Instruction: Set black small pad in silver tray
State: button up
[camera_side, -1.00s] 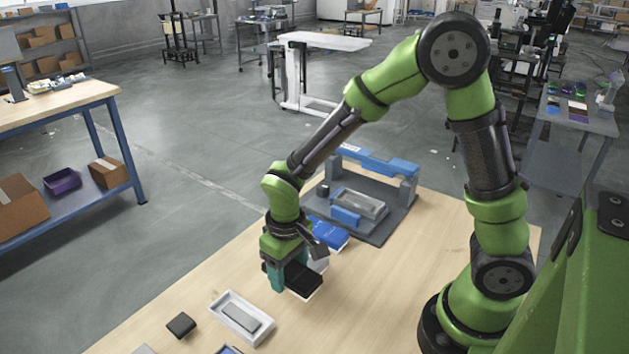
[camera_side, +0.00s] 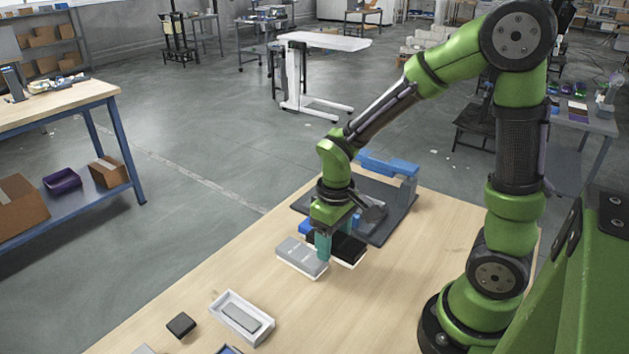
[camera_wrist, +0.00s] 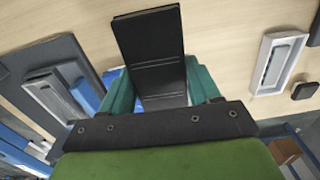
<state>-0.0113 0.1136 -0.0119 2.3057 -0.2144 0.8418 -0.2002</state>
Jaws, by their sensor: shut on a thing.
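My gripper (camera_side: 334,247) is shut on a black flat block (camera_side: 350,246) with a white lower edge. In the wrist view, the black block (camera_wrist: 150,40) lies between the teal fingers (camera_wrist: 160,88) and reaches past them. The side view does not clearly show its height above the table. A small black pad (camera_side: 181,325) lies on the table at the front left, away from my gripper; it also shows in the wrist view (camera_wrist: 305,90). A silver tray (camera_wrist: 52,95) sits on the dark grey fixture in the wrist view.
A pale tray (camera_side: 256,338) holding a grey pad (camera_side: 240,319) stands right of the small black pad. A grey-topped white block (camera_side: 302,256) lies just left of my gripper. The dark fixture (camera_side: 400,215) with a blue bar (camera_side: 395,167) stands behind. The table's middle front is clear.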

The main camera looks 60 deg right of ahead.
jog(key=w+d+r, duration=0.2)
jog(key=w+d, duration=0.1)
jog(key=d, duration=0.8)
jog(key=w+d+r, duration=0.2)
jog(key=w+d, duration=0.1)
jog(key=d, duration=0.7)
jog(key=shift+w+d+f, duration=0.1)
jog(key=shift+d+f, duration=0.05)
jog(key=shift+f, duration=1.3)
jog(key=shift+w+d+f, duration=0.1)
jog(key=shift+f, duration=1.35)
jog(key=shift+s+f, duration=0.1)
jog(key=shift+f, duration=0.4)
jog(key=o, duration=1.3)
